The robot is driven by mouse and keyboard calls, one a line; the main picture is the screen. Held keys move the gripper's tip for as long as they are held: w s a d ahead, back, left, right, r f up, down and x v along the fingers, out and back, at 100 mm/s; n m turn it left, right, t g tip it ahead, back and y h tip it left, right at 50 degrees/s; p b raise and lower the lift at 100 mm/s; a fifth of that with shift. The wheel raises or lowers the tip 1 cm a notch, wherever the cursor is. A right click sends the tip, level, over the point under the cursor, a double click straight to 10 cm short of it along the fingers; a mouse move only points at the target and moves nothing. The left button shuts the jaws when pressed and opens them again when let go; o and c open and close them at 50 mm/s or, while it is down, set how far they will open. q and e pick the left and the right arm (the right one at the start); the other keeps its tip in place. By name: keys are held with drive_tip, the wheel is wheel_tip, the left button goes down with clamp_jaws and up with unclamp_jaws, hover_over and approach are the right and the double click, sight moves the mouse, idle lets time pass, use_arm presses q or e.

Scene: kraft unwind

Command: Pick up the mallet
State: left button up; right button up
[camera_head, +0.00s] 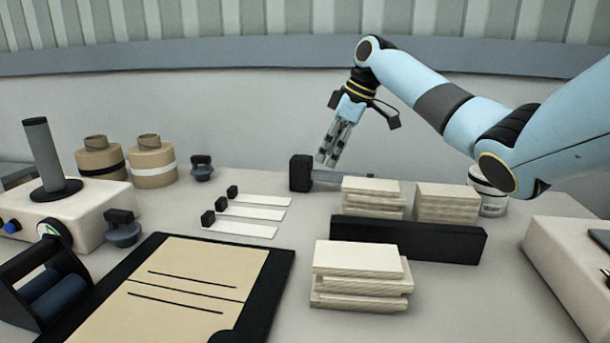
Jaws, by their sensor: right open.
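The mallet lies on the table at the back, with its black head (301,172) to the left and its grey handle (341,177) running right, partly hidden behind a stack of pale boards. My right gripper (328,160) hangs from the blue arm that comes in from the right. It is open and empty, pointing down, and shows just above and in front of the mallet near where the head meets the handle. I cannot tell whether the fingers touch the handle. My left gripper is not in view.
Board stacks (372,198) stand close to the handle, with a black bar (408,240) in front of them. More boards (360,272) lie nearer. A kraft sheet on a black board (272,290) is front left. White strips with black ends (250,213) lie left of the mallet.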

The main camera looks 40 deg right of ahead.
sight(323, 171)
drive_tip(key=x, duration=0.5)
drive_tip(key=shift+d+f, duration=0.15)
drive_tip(key=shift+f, duration=0.2)
drive_tip(key=shift+r, duration=0.15)
clamp_jaws()
